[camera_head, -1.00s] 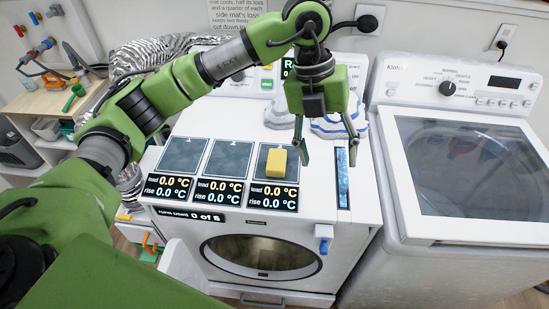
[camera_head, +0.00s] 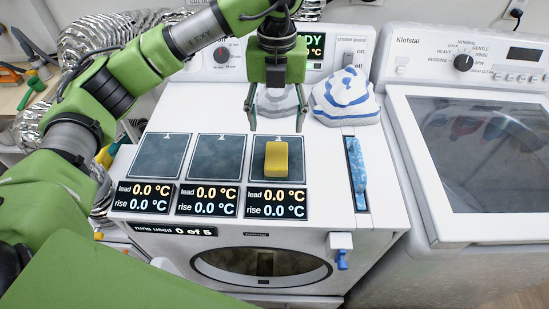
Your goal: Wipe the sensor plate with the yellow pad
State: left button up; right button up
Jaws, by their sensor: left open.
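A yellow pad (camera_head: 276,158) lies on the rightmost of three dark square plates on top of a white machine. The plates are the left one (camera_head: 160,157), the middle one (camera_head: 219,158) and the right one (camera_head: 296,145). Which one is called the sensor plate, I cannot tell. My left gripper (camera_head: 276,124) is open and empty, pointing down just behind and above the yellow pad, its fingers spread to either side. My right gripper is not in view.
Displays (camera_head: 277,203) front the plates. A blue-and-white folded cloth (camera_head: 344,100) lies behind right, and a blue strip (camera_head: 357,165) sits in a slot. A washer (camera_head: 470,150) stands right; a silver hose (camera_head: 95,45) runs left.

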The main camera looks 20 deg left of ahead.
pick_arm(q)
jog(key=p, duration=0.2)
send_over(277, 154)
jog(key=f, duration=0.6)
jog(key=shift+s+f, duration=0.3)
jog(key=shift+s, duration=0.05)
jog(key=shift+w+f, duration=0.1)
jog(key=shift+f, duration=0.45)
notch_tip(277, 154, down, 4)
jog(key=shift+w+r+p, duration=0.1)
jog(key=shift+r+p, duration=0.1)
jog(key=shift+p, duration=0.8)
jog(key=shift+w+f, duration=0.1)
jog(key=shift+f, duration=0.35)
jog(key=c, duration=1)
jog(key=shift+r, duration=0.1)
